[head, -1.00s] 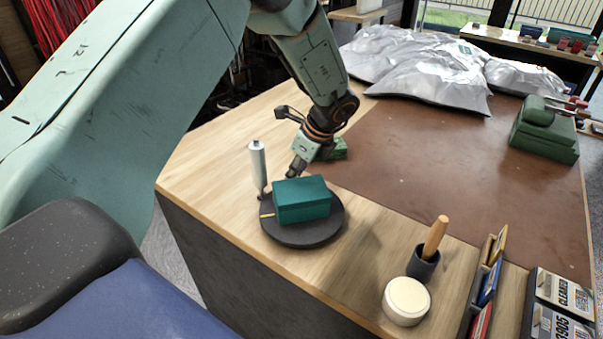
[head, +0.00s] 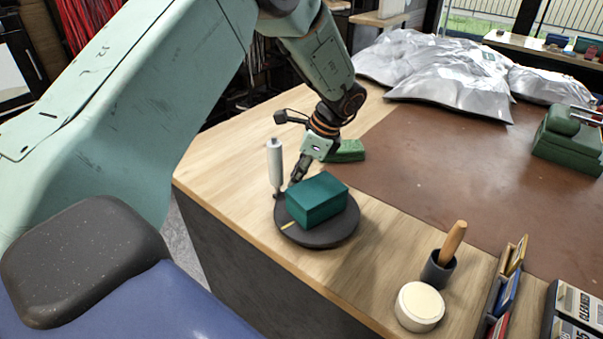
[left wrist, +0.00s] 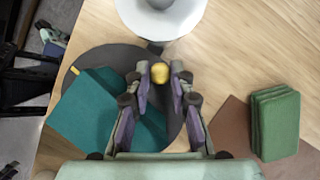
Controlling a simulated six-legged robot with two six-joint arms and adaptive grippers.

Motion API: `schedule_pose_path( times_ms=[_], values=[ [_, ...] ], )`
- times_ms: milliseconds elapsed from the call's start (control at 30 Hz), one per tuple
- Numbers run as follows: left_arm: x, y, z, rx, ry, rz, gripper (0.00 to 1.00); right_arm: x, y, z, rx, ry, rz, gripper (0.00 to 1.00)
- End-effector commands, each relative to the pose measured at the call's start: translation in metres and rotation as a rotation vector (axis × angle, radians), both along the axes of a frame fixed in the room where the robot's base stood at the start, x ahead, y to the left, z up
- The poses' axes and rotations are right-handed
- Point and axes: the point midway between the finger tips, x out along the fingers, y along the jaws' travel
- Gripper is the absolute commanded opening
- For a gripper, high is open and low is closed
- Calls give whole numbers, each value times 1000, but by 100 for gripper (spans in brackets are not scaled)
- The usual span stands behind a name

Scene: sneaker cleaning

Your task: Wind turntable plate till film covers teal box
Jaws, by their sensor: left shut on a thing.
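The dark round turntable plate (head: 340,237) lies near the table's left edge. The teal box (head: 317,200) sits on it, its top and sides bare in the head view. A yellow mark (head: 288,225) shows at the plate's rim. A white upright roll (head: 275,165) stands behind the plate's left side; I see no film stretched from it. My left gripper (head: 296,180) is low behind the box, fingertips partly hidden there. The left wrist view shows its fingers (left wrist: 160,80) closed on a round yellow knob (left wrist: 159,71) over the plate, beside the box. My right gripper is not in view.
A green block (head: 346,151) lies behind the gripper by the brown mat (head: 430,190). Silver bags (head: 440,75) lie at the back. A round cream-topped tin (head: 420,305) and a wooden-handled tool in a dark cup (head: 440,268) stand front right.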

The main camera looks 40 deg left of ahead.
Motion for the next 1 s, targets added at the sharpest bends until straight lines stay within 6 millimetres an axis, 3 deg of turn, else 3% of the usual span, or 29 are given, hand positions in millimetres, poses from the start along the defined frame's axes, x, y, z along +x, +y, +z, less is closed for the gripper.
schedule_pose_path(
  times_ms=[867,900,1000],
  values=[
    [-7,2,0,1,3,79,0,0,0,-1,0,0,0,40],
    [-7,2,0,0,2,79,24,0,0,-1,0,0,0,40],
    [-7,2,-1,0,2,79,31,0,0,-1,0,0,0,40]
  ],
)
